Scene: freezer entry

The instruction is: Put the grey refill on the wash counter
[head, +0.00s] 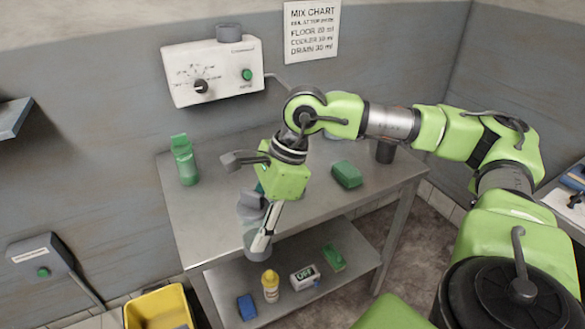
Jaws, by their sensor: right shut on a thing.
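The grey refill (250,212) is a grey bottle-like container with a darker grey top. My right gripper (262,238) is shut on it, and a metal finger covers part of its right side. In the picture it overlaps the front edge of the steel wash counter (215,205); I cannot tell if it touches the top. My right arm reaches in from the right over the counter. My left gripper is not in view.
A green bottle (184,162), a green sponge (346,174) and a dark cup (386,152) stand on the counter. A dispenser (212,72) hangs above. A yellow bucket (158,308) is at lower left.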

